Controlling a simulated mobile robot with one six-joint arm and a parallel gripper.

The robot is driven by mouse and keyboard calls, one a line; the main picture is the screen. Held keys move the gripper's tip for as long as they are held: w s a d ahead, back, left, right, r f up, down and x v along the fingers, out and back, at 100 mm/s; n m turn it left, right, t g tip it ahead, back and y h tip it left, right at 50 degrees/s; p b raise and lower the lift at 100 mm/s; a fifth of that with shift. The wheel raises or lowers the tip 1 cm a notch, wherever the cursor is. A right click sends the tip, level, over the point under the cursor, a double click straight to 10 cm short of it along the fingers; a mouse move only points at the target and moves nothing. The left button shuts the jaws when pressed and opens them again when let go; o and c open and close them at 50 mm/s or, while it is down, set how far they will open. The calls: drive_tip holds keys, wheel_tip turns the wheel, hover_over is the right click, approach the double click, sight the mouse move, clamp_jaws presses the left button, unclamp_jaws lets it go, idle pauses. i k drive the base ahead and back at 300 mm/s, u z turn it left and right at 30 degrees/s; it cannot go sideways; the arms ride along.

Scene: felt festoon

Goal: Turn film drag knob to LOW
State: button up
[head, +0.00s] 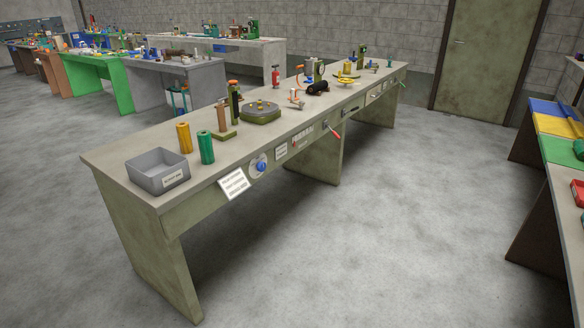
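A blue round knob (261,167) sits on a pale round dial plate on the front face of the long grey-green bench (222,165), near its left end. It is the only blue knob I can make out there. The dial marks and its pointer are too small to read, so I cannot tell its setting or whether it is the film drag knob. A white card (234,184) with unreadable text hangs left of the knob. My gripper is not in view.
A red-handled lever (334,134) sticks out from the front face. The floor (370,230) before the bench is clear; another bench stands right.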

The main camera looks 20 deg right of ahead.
sight(261, 167)
drive_tip(key=u, duration=0.05)
drive_tip(key=i, duration=1.8)
drive_tip(key=u, duration=0.5)
drive_tip(key=k, duration=0.9)
drive_tip(key=u, duration=0.55)
drive_tip(key=i, duration=0.1)
drive_tip(key=z, duration=0.5)
